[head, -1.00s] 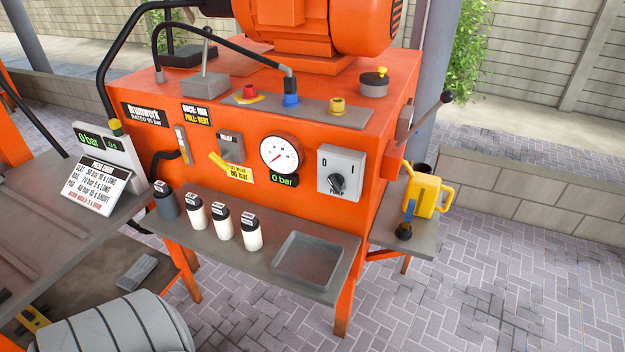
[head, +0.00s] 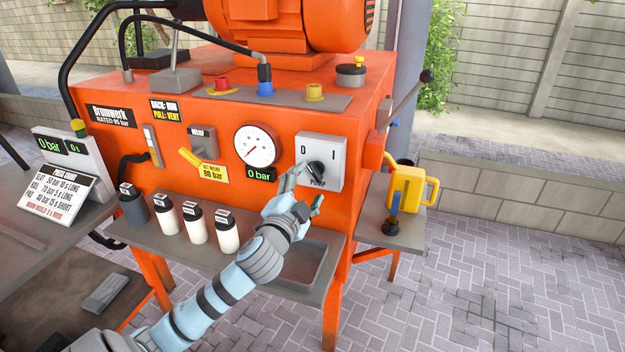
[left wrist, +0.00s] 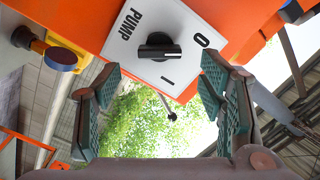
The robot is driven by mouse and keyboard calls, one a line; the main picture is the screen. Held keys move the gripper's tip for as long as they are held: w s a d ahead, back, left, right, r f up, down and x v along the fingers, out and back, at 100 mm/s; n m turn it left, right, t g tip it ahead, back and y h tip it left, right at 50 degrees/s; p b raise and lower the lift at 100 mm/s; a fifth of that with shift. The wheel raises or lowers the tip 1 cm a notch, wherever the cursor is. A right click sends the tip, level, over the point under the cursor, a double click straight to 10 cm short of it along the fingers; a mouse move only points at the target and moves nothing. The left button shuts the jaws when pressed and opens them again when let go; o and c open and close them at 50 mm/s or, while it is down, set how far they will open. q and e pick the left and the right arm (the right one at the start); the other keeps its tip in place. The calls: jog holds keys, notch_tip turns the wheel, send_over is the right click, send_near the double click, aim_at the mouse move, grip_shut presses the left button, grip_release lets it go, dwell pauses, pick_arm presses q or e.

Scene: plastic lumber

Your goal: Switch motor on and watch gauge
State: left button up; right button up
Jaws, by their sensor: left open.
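The motor switch is a grey plate (head: 335,150) marked 0, 1 and PUMP, with a black knob (head: 316,169) on the orange press's front. In the left wrist view the knob (left wrist: 158,51) is ahead between the fingers, its white mark on the end nearer the 0. My left gripper (head: 307,188) is open and empty just in front of the knob, partly covering the plate's lower part. The fingers (left wrist: 160,72) look apart from the knob. The round white gauge (head: 257,146) has its needle at the lower left, and the display (head: 261,174) below reads 0 bar. My right gripper is not in view.
The orange motor (head: 290,22) is on top of the press. A yellow relief lever (head: 190,157) is left of the gauge. Several bottles (head: 195,222) and a grey tray (head: 308,262) are on the shelf below. A yellow can (head: 408,188) stands on the right side shelf.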

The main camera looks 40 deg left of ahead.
aim_at(315, 174)
pick_arm(q)
jog(key=x, duration=0.4)
jog(key=shift+w+a, duration=0.1)
jog(key=shift+w, duration=0.1)
jog(key=c, duration=1.2)
jog(key=shift+o, duration=0.2)
